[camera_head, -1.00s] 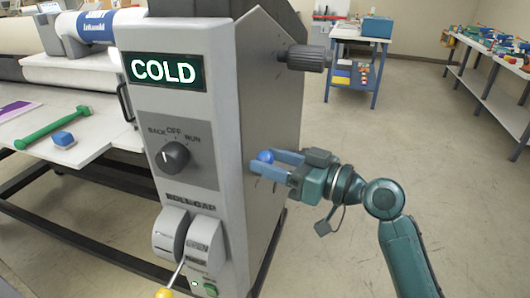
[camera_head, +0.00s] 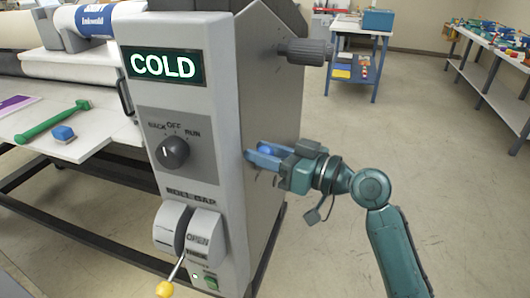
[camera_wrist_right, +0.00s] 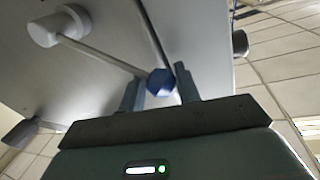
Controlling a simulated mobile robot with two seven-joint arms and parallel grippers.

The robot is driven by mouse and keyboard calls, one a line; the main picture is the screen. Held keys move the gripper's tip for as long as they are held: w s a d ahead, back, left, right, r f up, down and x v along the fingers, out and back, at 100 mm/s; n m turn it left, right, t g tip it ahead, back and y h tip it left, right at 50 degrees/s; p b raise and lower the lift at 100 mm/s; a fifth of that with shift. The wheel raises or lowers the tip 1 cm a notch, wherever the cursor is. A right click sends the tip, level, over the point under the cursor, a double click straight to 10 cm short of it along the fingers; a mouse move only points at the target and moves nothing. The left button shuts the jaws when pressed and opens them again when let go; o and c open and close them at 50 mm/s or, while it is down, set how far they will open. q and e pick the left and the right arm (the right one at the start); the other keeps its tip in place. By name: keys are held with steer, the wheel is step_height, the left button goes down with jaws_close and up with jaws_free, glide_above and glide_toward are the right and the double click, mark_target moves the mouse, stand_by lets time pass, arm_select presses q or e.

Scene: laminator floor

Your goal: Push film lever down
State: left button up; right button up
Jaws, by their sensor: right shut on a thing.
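A lever with a blue knob (camera_head: 268,149) and a thin rod is on the right side face of the grey machine (camera_head: 268,90). In the right wrist view the blue knob (camera_wrist_right: 160,82) is between the fingers, and its rod runs up left to a white round hub (camera_wrist_right: 58,27). My right gripper (camera_head: 262,157) is shut on the blue knob, close beside the side face. The fingers partly hide the knob in the head view. My left gripper is not in view.
The machine front has a COLD display (camera_head: 163,67), a dark dial (camera_head: 173,152) and a yellow-tipped lever (camera_head: 165,289). A dark ribbed knob (camera_head: 304,52) juts out above my right gripper. Open floor (camera_head: 440,190) lies to the right.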

steer(key=shift+f, duration=0.1)
jaws_close()
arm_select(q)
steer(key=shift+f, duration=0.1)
